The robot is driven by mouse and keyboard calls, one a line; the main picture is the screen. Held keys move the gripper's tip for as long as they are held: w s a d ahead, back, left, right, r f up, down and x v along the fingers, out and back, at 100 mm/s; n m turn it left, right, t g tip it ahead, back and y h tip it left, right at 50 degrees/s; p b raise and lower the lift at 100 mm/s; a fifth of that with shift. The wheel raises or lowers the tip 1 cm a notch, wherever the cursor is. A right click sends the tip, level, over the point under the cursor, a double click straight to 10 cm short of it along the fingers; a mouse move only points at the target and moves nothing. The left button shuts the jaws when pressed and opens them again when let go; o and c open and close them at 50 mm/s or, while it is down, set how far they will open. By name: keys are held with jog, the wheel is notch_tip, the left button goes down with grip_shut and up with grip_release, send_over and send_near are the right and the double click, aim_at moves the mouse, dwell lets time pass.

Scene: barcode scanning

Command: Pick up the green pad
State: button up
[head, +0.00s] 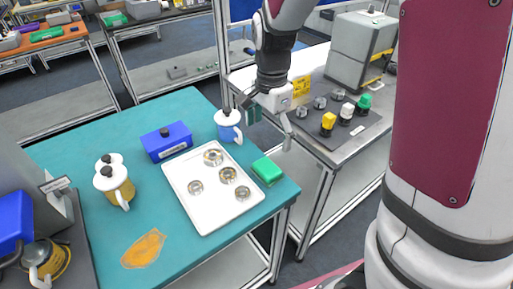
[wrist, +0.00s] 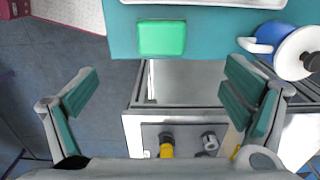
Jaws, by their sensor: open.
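The green pad (head: 267,171) lies flat on the right edge of the teal table (head: 120,222), just right of the white tray, in the head view. In the wrist view the green pad (wrist: 162,38) is near the top, left of centre, close to the table's edge. My gripper (head: 270,127) is open and empty. It is above and behind the pad in the head view, over the gap between the two tables. In the wrist view its two fingers (wrist: 163,93) are spread wide, with the pad beyond them and apart from them.
A white tray (head: 181,190) with several metal parts lies beside the pad. A blue mug (head: 228,128) stands behind the tray. A blue box (head: 168,143) and yellow pots (head: 115,190) are farther left. A grey side table (head: 346,152) bears yellow, white and green knobs.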

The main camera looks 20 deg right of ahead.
aim_at(267, 167)
notch_tip(267, 167, down, 14)
jog(key=shift+w+r, duration=0.1)
jog(key=shift+r, duration=0.1)
jog(key=c, duration=1.3)
